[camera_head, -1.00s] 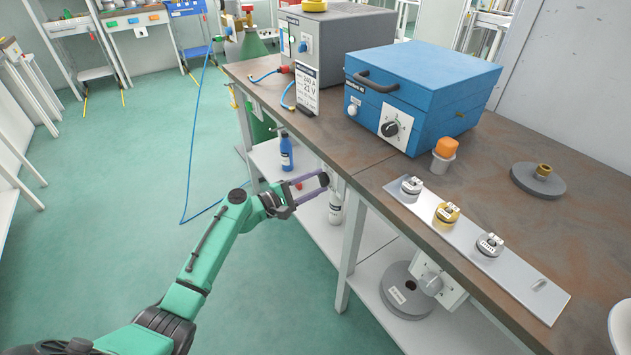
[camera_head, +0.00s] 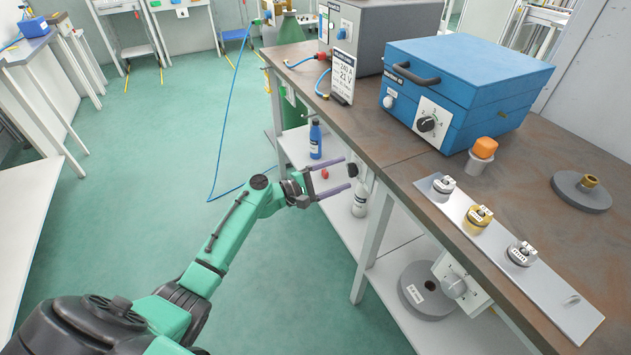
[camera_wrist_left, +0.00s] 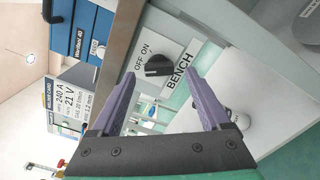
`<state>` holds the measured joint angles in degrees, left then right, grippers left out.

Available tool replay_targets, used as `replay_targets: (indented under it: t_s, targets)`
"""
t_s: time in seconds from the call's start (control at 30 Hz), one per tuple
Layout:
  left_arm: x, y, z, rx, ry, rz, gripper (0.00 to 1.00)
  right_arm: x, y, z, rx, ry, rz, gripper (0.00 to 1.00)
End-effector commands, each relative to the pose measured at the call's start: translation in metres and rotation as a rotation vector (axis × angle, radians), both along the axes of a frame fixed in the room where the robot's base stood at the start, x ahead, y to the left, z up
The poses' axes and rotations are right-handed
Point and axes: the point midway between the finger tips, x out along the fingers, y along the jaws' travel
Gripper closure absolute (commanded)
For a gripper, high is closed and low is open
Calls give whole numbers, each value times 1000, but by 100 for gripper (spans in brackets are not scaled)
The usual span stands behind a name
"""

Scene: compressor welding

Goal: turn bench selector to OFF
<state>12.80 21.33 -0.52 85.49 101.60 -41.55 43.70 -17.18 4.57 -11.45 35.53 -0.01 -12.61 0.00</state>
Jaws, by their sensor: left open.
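The bench selector (camera_wrist_left: 158,66) is a black knob on a pale plate under the bench edge. In the left wrist view it has OFF and ON marks beside it and a BENCH label (camera_wrist_left: 180,67). Which mark it points to I cannot tell for sure. In the left wrist view the gripper (camera_wrist_left: 158,86) appears slightly short of the knob. My right gripper is out of view.
The bench top (camera_head: 395,150) carries a blue box (camera_head: 470,85) with its own dial, a card reading 240 A, 21 V (camera_head: 343,75), and a plate with knobs (camera_head: 565,300). Bottles (camera_head: 315,140) stand on the shelf below. Open floor lies left of the bench.

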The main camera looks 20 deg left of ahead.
Motion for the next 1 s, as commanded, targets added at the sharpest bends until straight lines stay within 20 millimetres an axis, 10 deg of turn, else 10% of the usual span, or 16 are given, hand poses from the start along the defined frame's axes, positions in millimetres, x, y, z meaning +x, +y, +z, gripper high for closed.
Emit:
replay_targets:
  t_s: [0.43,1.0]
  targets:
    - [-90,74,-2,1,3,2,20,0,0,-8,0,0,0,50]
    - [-98,82,0,2,1,1,20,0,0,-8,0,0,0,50]
